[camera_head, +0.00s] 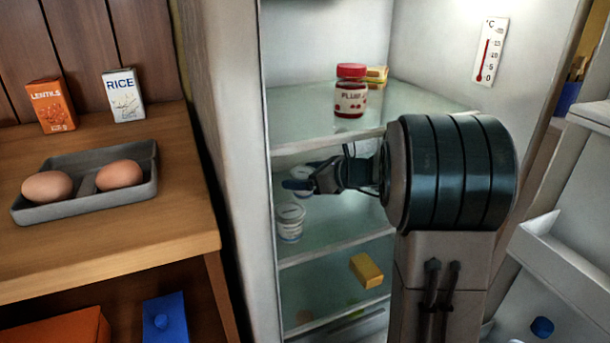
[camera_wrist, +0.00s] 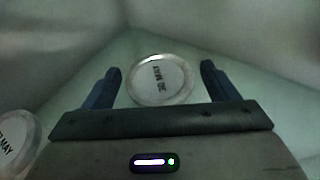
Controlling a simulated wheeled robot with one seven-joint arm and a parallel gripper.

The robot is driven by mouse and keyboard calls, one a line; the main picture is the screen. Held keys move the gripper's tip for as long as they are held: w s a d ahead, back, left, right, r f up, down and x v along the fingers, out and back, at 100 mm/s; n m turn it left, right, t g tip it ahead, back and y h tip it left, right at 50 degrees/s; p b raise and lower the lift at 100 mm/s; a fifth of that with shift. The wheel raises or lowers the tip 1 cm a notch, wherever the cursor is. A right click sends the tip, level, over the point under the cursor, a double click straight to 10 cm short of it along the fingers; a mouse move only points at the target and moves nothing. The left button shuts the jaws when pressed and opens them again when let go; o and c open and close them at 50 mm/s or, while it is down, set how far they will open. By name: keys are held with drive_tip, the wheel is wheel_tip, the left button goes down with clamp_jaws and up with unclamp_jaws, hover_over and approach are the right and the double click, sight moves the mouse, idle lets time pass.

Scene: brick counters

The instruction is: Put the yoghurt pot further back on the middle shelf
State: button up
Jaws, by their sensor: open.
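Two white yoghurt pots stand on the middle glass shelf (camera_head: 340,232) of the open fridge. The front pot (camera_head: 290,224) is clear of my gripper in the head view, and its lid, marked MAY, shows at the lower left edge of the wrist view (camera_wrist: 15,143). The other pot (camera_head: 303,168) is further back, partly hidden by my gripper (camera_head: 299,186). In the wrist view, a pot lid (camera_wrist: 160,80) with an upside-down MAY date lies between the tips of my open gripper (camera_wrist: 159,72). I see no finger touching it.
A red-lidded plum jar (camera_head: 350,92) and a yellowish block (camera_head: 376,76) stand on the shelf above. A yellow block (camera_head: 366,270) lies on the shelf below. The fridge's left wall is close to the pots. A wooden counter (camera_head: 120,225) with an egg tray is outside.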

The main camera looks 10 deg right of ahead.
sight(307, 173)
drive_tip(key=shift+r, duration=0.25)
drive_tip(key=p+v, duration=0.3)
drive_tip(key=v, duration=0.3)
drive_tip(key=shift+s+d+r, duration=0.1)
drive_tip(key=shift+d, duration=0.05)
drive_tip(key=shift+s+d, duration=0.35)
drive_tip(key=shift+s, duration=0.05)
